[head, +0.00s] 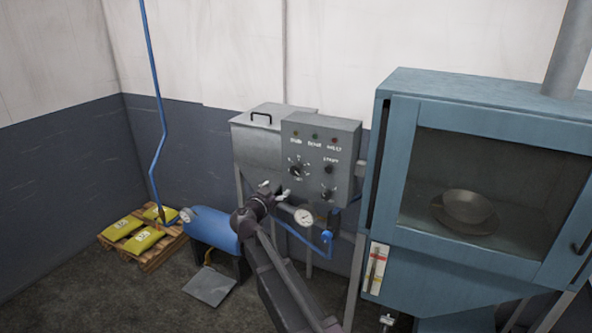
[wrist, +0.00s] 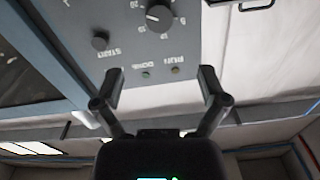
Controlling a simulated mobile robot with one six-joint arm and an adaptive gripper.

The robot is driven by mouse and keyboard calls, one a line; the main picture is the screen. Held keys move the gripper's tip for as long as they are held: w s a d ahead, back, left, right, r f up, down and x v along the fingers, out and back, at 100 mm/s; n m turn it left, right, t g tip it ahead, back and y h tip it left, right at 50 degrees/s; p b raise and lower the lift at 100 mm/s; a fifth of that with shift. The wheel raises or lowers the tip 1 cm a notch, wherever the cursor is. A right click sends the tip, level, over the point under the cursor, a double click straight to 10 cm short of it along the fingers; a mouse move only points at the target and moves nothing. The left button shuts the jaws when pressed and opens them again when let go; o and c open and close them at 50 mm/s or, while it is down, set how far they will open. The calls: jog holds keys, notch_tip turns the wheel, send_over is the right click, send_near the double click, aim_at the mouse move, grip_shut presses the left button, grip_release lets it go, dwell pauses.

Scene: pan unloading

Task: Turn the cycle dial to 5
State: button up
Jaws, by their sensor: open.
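The large black dial with a ring of printed marks (head: 296,170) is on the left of the grey control box's front (head: 347,145). It also shows at the top of the wrist view (wrist: 160,17), where the lettering is upside down. Its white pointer line leans left in that view. I cannot read the number it points to or a cycle label. My gripper (head: 274,188) is open and empty, in front of and below the dial. In the wrist view its fingers (wrist: 160,80) are apart, with the dial beyond them, untouched.
The START knob (head: 329,169) and a lower knob (head: 326,194) are right of the dial, with small lamps (head: 315,137) above. A pressure gauge (head: 304,216) is just below. The blue glass-fronted cabinet (head: 394,150) stands close right. A blue tank (head: 213,226) is at left.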

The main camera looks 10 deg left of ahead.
aim_at(295, 171)
jog(key=shift+w, duration=0.1)
dwell(0.3)
jog(key=x, duration=1.3)
jog(key=shift+w+d+f, duration=0.1)
jog(key=shift+w+d, duration=0.05)
jog(key=shift+w, duration=0.15)
jog(key=c, duration=1.1)
